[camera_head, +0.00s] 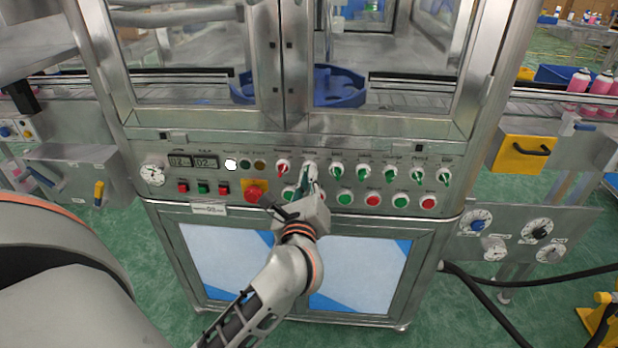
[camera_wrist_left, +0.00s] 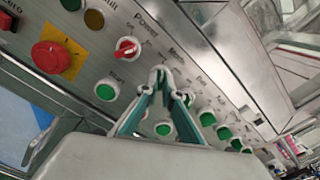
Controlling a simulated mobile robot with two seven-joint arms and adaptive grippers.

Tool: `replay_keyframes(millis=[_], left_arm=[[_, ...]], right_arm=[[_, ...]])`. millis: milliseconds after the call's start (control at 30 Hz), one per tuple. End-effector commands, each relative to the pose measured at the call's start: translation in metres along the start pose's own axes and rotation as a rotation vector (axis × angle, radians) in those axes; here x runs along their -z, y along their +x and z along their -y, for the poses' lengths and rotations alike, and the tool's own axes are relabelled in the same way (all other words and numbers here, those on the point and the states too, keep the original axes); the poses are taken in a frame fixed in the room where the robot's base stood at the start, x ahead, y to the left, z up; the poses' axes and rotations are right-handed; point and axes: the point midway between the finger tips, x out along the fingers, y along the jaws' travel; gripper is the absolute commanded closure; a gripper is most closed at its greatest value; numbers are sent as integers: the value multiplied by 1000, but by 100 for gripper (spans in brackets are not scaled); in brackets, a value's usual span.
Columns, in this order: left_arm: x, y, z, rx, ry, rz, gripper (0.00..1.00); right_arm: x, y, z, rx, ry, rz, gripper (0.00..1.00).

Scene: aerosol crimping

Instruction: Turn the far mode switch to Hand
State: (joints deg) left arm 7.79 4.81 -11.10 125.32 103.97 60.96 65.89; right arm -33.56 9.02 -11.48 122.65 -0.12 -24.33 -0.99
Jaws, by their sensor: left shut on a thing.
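The control panel (camera_head: 230,200) of the metal machine carries a row of rotary switches. My left gripper (camera_head: 309,180) reaches up to the panel with its teal fingers shut on the mode switch (camera_head: 309,166), just right of the red-handled Power switch (camera_head: 282,168). In the left wrist view the fingertips (camera_wrist_left: 160,80) close around this switch, and its white rim (camera_wrist_left: 158,69) shows between them. The fingers hide most of the knob, so I cannot tell which way it points. My right gripper is not in view.
More green-handled switches (camera_head: 363,171) continue to the right, with green and red push buttons (camera_head: 372,199) below. A red emergency stop (camera_head: 254,194) on a yellow plate sits close left of my left gripper. Glass doors (camera_head: 390,50) stand above the panel.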

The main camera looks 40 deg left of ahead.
Motion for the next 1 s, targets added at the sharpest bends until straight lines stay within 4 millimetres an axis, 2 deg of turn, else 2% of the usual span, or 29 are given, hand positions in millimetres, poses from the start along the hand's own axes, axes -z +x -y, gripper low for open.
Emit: replay_keyframes(millis=[167, 233, 267, 667, 833, 1000], left_arm=[[0, 0, 0, -1, -4, -2, 100], [0, 0, 0, -1, -3, -1, 81], [0, 0, 0, 0, -3, -1, 77], [1, -4, 0, 0, -1, -2, 77], [1, -26, -1, -1, -1, -4, 77], [2, -62, 0, -1, -2, -5, 77]], right_arm=[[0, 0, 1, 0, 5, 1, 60], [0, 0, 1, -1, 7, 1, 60], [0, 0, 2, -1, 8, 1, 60], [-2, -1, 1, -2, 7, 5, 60], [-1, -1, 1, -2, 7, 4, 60], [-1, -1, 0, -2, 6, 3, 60]])
